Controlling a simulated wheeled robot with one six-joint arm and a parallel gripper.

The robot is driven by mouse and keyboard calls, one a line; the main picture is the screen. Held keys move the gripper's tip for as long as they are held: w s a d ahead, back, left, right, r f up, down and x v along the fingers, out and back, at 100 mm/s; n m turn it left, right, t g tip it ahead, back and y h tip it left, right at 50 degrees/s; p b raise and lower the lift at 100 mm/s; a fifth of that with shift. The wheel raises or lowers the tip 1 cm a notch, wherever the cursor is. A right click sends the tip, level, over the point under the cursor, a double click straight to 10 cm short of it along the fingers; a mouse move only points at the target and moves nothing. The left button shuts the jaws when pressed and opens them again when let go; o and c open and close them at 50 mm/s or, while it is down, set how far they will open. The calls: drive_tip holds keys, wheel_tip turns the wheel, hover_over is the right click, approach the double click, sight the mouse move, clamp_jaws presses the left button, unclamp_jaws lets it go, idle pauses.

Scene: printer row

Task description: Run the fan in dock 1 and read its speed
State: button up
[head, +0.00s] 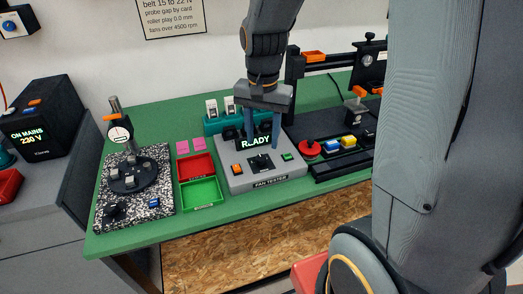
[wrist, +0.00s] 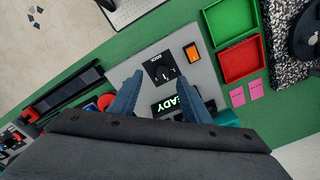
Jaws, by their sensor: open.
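The grey fan tester (head: 236,183) stands on the green bench. Its display reads READY (head: 257,141). Its front face has an orange switch (head: 238,170), a black selector knob (head: 260,163) and a green button (head: 287,156). The wrist view shows the knob (wrist: 160,68) beneath a dock label, the orange switch (wrist: 192,52) and the partly hidden display (wrist: 170,105). My gripper (head: 261,141) is open and empty above the tester, its fingers spread either side of the display. In the wrist view, my gripper (wrist: 159,75) has the knob between its fingertips. The knob's setting is too small to read.
A teal rack (head: 214,124) with white-topped items stands behind the tester. Red (head: 196,167) and green (head: 201,192) trays lie left, beside a speckled plate (head: 160,170) with a dial gauge. A black rig with a red button (head: 308,149) stands close on the right.

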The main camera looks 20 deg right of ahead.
sight(261, 157)
drive_tip(key=shift+w+d+m, duration=0.15)
drive_tip(key=shift+w+m, duration=0.65)
drive_tip(key=shift+f+p, duration=0.8)
drive_tip(key=shift+f, duration=2.95)
drive_tip(key=c, duration=1)
